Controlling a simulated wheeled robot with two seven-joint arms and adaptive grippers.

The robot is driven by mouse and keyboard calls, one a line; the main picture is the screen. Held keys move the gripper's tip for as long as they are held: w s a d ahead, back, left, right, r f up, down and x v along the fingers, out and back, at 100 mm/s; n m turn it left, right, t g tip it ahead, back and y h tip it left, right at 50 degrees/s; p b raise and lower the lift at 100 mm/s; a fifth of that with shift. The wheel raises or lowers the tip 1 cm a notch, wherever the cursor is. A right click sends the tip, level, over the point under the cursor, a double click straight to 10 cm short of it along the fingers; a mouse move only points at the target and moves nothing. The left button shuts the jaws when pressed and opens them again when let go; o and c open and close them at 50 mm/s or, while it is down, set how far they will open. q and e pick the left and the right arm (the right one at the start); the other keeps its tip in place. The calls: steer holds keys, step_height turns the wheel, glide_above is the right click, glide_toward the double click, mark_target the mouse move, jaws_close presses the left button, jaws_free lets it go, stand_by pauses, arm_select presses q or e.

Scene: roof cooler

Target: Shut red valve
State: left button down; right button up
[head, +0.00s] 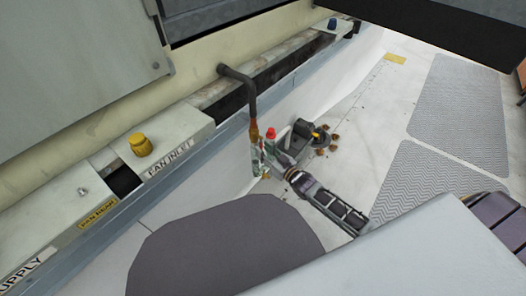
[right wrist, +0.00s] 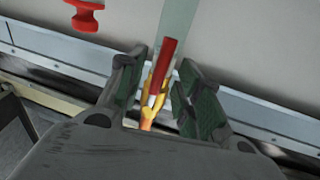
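In the right wrist view, a red lever-like handle (right wrist: 164,66) with a pale section and yellow-orange fitting lies between the two fingers of my right gripper (right wrist: 158,104). The fingers are open, with a gap visible on each side of it. A separate red knob (right wrist: 84,16) shows at the upper left of that view. In the head view, my right gripper (head: 270,158) is at the lower end of the dark pipe (head: 248,95), and a red knob (head: 271,133) shows just above it. The gripper partly hides the valve there. My left gripper is not in view.
A ledge carries a yellow knob (head: 140,144), a "FAN INLET" label (head: 167,160) and a blue knob (head: 332,24) farther along. Small brown bits (head: 334,137) lie on the pale roof. Grey tread mats (head: 458,112) are at right. A dark round-edged patch (head: 225,247) is in front.

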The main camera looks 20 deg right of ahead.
steer(key=shift+w+a, duration=0.2)
steer(key=shift+w, duration=0.35)
jaws_close()
